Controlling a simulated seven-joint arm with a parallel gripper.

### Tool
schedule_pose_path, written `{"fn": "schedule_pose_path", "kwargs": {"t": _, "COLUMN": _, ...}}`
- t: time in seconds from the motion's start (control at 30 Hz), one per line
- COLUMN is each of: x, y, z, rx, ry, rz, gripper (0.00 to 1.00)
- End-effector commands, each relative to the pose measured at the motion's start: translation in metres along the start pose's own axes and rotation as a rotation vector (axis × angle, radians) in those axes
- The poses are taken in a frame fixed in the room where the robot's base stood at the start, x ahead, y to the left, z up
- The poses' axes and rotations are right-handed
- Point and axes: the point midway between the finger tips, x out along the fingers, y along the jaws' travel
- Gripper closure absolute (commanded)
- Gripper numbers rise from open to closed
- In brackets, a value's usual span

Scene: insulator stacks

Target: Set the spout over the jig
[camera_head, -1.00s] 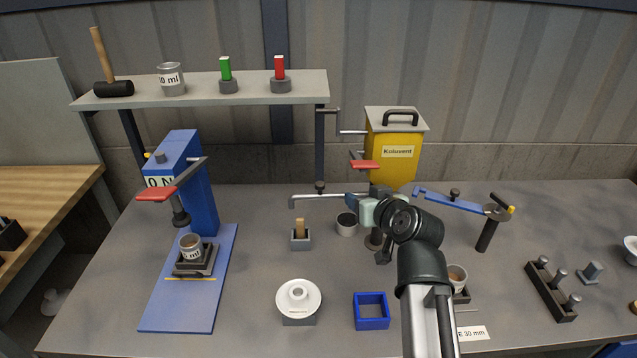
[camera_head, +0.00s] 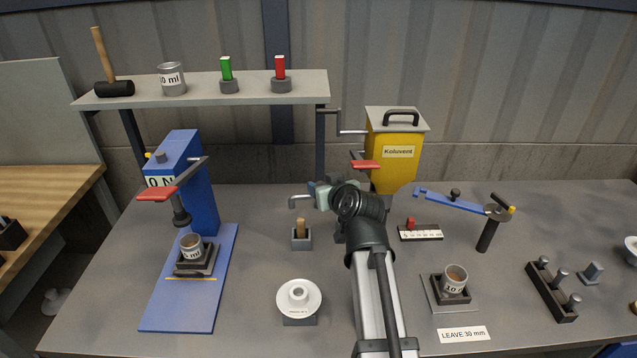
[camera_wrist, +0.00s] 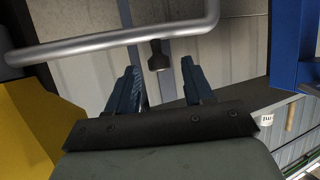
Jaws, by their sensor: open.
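The blue press (camera_head: 196,185) is further left. A blue lever on a post (camera_head: 486,233) and a pin rack (camera_head: 551,290) stand right. A shelf (camera_head: 230,98) is behind.

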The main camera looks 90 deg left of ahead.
Motion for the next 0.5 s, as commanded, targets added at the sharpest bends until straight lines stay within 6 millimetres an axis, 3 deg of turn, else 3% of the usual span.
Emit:
{"fn": "schedule_pose_path", "kwargs": {"t": 0.2, "x": 0.031, "y": 0.001, "z": -0.001, "rx": 0.0, "ry": -0.001, "rz": 0.0, "gripper": 0.48}}
{"fn": "schedule_pose_path", "kwargs": {"t": 0.5, "x": 0.044, "y": 0.0, "z": 0.0, "rx": 0.0, "ry": 0.0, "rz": 0.0, "gripper": 0.48}}
